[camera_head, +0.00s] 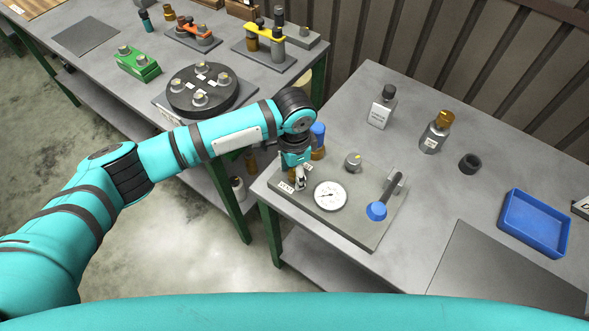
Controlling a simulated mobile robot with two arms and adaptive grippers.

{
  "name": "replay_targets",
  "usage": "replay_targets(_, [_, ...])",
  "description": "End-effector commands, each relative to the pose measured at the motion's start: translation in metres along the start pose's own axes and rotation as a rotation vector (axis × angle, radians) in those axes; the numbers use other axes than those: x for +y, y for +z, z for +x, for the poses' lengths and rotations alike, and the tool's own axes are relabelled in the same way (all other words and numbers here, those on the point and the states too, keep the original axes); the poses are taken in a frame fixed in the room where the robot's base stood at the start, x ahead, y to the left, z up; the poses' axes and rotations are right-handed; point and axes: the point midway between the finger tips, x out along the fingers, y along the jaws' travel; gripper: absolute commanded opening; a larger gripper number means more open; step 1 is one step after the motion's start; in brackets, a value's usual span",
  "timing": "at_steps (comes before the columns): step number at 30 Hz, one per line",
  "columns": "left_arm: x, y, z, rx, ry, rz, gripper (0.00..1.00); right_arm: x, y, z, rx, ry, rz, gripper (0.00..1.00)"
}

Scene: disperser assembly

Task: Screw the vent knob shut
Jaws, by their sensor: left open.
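A grey fixture plate (375,231) lies on the right-hand table. It carries a round white dial gauge (330,195), a small grey knob (353,163) with a yellow mark, and a lever with a blue knob end (376,211). My left gripper (300,184) points down at the plate's left end, just left of the gauge, beside a small white label (285,187). It is open. The gripper and wrist cover what is under them, and I cannot tell which part is the vent knob. My right gripper is not in view.
A blue-topped brass part (318,140) stands close behind my left wrist. Two grey bottles, one dark-capped (381,108) and one brass-capped (435,132), a black ring (469,163) and a blue tray (535,222) occupy the table's right side. A black round fixture (203,90) stands on the left table.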

Motion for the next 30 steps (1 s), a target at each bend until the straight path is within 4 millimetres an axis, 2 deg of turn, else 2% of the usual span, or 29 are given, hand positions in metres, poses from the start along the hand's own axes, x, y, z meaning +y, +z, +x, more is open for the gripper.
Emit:
replay_targets(4, [0.0,0.0,0.0,0.0,0.0,0.0,0.5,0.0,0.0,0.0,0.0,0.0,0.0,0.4])
replay_targets(15, [0.0,0.0,-0.001,0.0,0.0,0.0,0.02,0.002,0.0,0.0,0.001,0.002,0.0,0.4])
replay_targets(16, [0.0,0.0,-0.001,0.0,0.0,0.0,0.0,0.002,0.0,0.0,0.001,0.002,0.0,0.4])
replay_targets(23, [0.0,0.0,-0.002,0.0,0.0,0.016,0.0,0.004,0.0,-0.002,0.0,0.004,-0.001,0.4])
replay_targets(30, [0.0,0.0,-0.003,-0.001,0.002,0.118,0.0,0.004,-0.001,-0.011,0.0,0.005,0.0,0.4])
